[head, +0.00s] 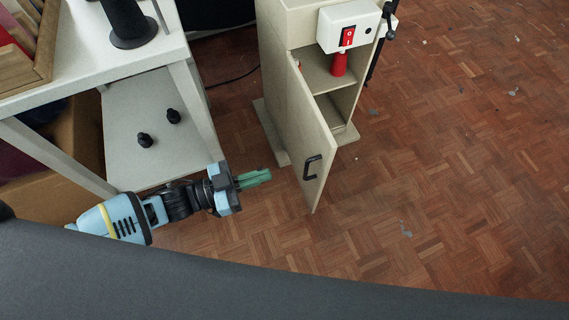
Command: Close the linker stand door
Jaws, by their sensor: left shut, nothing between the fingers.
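The linker stand (270,90) is a beige cabinet on the floor in the upper middle of the head view. Its door (311,140) stands open, swung out toward the front, with a black handle (312,167) on its face. Inside, shelves show and a red object (339,64) sits on the upper one. My left gripper (268,177) has green fingers, shut and empty. It is left of the door, apart from it, at about the height of the handle in the picture. My right gripper is not in view.
A white table (80,62) with a lower shelf (150,160) stands at the left, near my left arm. A white switch box (349,25) with a red switch is on the stand's top. Parquet floor (460,150) is open at the right, with small scraps on it.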

